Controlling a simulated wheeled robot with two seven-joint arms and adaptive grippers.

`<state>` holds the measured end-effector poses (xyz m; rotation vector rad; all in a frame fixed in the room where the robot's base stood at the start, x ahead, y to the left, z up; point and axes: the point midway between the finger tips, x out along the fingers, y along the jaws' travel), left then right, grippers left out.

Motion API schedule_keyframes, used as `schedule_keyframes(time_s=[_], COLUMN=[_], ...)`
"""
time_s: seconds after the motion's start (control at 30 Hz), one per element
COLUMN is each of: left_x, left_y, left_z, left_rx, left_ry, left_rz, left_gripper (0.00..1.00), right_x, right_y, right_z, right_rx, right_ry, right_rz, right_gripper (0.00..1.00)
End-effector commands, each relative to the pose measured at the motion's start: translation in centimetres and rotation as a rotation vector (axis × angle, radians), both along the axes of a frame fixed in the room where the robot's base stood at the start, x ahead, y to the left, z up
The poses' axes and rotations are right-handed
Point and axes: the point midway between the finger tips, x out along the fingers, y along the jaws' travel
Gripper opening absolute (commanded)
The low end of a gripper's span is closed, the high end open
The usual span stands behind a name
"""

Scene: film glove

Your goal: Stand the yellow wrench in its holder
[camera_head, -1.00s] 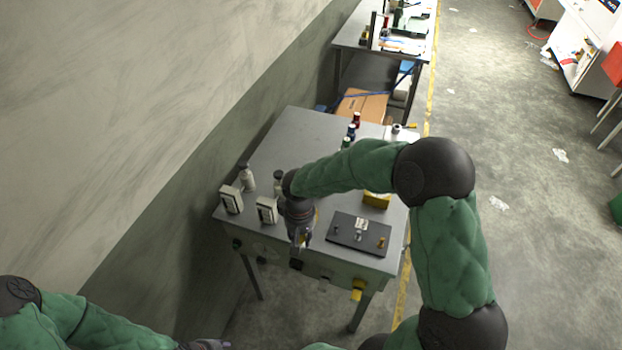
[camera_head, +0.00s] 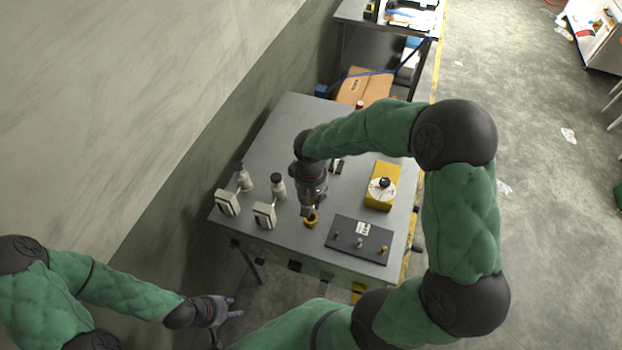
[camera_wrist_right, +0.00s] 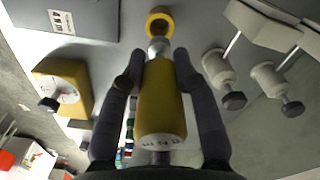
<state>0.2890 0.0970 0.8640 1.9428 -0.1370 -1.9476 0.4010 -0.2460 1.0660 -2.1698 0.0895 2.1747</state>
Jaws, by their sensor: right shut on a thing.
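The yellow wrench (camera_wrist_right: 160,105) is between the fingers of my right gripper (camera_wrist_right: 160,75), which is shut on it; its pale printed end faces the camera and its silver end points at the holder. The holder, a yellow ring (camera_wrist_right: 159,22), lies just beyond that silver end; whether they touch I cannot tell. In the head view the holder (camera_head: 311,222) is on the grey table, right below my right gripper (camera_head: 313,207), which hides most of the wrench. My left gripper (camera_head: 234,306) is open and empty, off the table at the lower left.
On the grey table (camera_head: 290,125), two white-faced boxes (camera_head: 228,203) and two grey bottles (camera_head: 278,187) stand left of the holder. A dark plate with pegs (camera_head: 345,232) lies to the right, with a yellow dial box (camera_head: 381,187) behind it.

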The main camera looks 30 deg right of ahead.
Motion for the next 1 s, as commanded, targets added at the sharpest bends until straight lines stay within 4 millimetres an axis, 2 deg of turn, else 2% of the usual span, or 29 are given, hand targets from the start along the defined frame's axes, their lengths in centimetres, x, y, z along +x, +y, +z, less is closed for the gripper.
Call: schedule_keyframes(time_s=[0.6,1.0], left_x=[0.0,0.0], left_y=[0.0,0.0], left_z=[-0.3,-2.7], left_rx=[0.0,0.0], left_ry=[0.001,0.001], left_rz=[0.0,0.0], left_gripper=[0.4,0.4], right_x=[0.0,0.0], right_y=[0.0,0.0], right_z=[-0.1,-2.9], right_rx=[0.0,0.0], right_ry=[0.0,0.0], right_rz=[0.002,0.001], right_gripper=[0.0,0.0])
